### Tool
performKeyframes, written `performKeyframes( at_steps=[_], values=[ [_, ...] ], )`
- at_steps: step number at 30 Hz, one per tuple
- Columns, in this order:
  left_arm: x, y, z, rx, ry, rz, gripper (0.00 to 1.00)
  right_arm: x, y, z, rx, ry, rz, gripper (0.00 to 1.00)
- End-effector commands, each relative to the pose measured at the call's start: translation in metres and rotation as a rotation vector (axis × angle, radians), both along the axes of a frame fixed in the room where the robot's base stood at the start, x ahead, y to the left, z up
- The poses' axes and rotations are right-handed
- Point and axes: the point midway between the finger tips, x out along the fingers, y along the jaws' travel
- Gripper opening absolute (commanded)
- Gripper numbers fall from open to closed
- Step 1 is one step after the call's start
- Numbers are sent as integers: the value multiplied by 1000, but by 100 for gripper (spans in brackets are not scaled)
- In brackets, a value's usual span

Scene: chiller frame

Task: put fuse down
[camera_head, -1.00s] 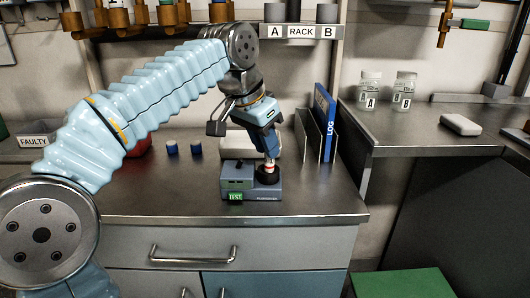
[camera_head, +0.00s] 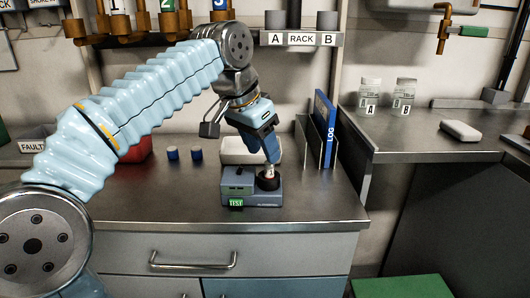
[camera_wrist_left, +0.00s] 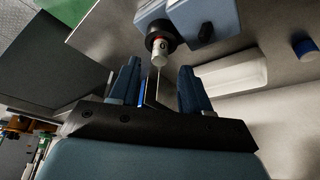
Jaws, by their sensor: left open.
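The fuse (camera_wrist_left: 160,54), a small pale cylinder with a red band, stands in the black round socket (camera_wrist_left: 161,36) of the blue-grey tester in the left wrist view. In the head view the tester (camera_head: 240,184), with a green TEST label, sits on the counter, and the fuse (camera_head: 269,171) shows just below my fingers. My left gripper (camera_head: 271,153) is open and above the socket. In the left wrist view my left gripper (camera_wrist_left: 158,78) has its fingers apart, with the fuse beyond the gap between them. My right gripper is not in view.
A white tray (camera_head: 236,151) lies behind the tester. A blue LOG binder (camera_head: 325,125) stands in a holder to the right. Two small blue-capped cylinders (camera_head: 184,155) and a red bin (camera_head: 139,151) are to the left. The counter front (camera_head: 310,210) is clear.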

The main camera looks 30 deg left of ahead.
Motion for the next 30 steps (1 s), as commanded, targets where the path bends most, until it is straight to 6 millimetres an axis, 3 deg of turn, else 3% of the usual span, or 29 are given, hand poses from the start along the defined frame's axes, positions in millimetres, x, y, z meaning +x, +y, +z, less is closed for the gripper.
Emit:
performKeyframes(
  at_steps=[1, 6, 12, 30],
  values=[
    [-4, 1, 15, 0, -4, 0, 47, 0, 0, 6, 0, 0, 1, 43],
    [-18, 5, 52, -1, -4, -1, 47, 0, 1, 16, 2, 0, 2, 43],
    [-30, 8, 79, 0, -1, -1, 47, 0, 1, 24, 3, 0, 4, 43],
    [-34, 9, 85, 0, 0, 0, 47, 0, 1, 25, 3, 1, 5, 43]
  ],
)
